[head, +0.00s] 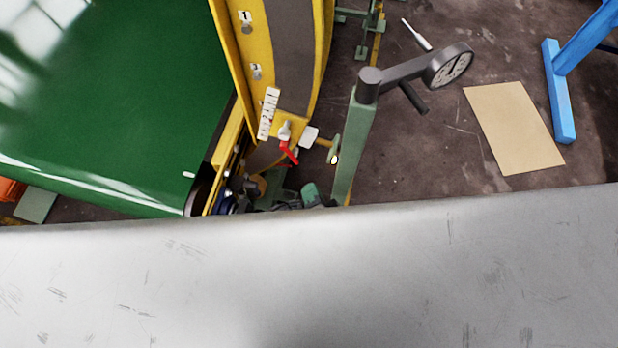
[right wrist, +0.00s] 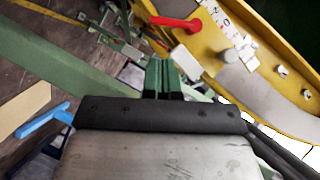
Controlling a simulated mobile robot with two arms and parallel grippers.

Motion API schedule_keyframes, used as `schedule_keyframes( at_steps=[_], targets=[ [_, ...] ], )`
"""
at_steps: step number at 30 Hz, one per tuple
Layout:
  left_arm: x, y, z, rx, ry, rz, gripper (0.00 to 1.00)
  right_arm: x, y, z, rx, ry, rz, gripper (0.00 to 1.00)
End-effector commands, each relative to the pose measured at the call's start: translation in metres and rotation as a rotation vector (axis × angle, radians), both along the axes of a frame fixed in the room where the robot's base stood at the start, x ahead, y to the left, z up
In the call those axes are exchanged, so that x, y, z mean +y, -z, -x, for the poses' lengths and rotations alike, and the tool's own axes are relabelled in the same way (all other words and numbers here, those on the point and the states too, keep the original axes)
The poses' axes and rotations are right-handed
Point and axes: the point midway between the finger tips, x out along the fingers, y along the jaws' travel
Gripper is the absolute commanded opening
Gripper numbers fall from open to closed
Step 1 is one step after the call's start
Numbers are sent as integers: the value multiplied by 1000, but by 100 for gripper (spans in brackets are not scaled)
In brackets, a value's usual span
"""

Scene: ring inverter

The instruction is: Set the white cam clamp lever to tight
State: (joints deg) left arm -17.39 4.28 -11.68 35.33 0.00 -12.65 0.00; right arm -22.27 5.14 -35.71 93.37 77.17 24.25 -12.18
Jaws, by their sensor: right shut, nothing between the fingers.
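A pale white paddle-like piece (head: 309,135), which looks like the white cam clamp lever, stands out from the yellow frame (head: 292,103), right of a red lever (head: 289,151). The right wrist view shows the white piece (right wrist: 186,60) and the red lever (right wrist: 177,23) beyond my fingers. Its exact setting cannot be told. My right gripper (head: 310,190) is low in the head view, partly hidden behind the pale grey surface. In the right wrist view its green fingertips (right wrist: 163,65) are together and empty, short of the white piece. My left gripper is not in view.
A green post (head: 353,150) with a dial gauge (head: 449,67) stands right of the frame. A marked white strip (head: 268,113) sits on the frame. A green belt-like surface (head: 110,90) is at left. A tan sheet (head: 513,128) and blue stand (head: 560,95) are at right.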

Motion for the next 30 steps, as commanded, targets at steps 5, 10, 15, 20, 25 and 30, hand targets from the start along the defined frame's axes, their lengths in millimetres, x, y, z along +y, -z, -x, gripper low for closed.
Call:
schedule_keyframes(
  at_steps=[5, 10, 15, 20, 25, 30],
  targets=[
    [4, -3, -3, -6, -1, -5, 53, 7, 7, -33, -3, -1, 1, 0],
    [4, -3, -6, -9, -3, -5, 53, 14, 14, -60, -3, -1, 1, 0],
    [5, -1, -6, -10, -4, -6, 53, 18, 19, -76, -1, -2, -1, 0],
    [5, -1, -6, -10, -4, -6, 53, 19, 21, -80, 0, -1, 0, 0],
    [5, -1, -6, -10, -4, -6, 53, 19, 21, -80, 1, -1, -1, 0],
    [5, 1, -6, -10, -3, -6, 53, 19, 22, -80, -1, -1, -4, 0]
  ],
)
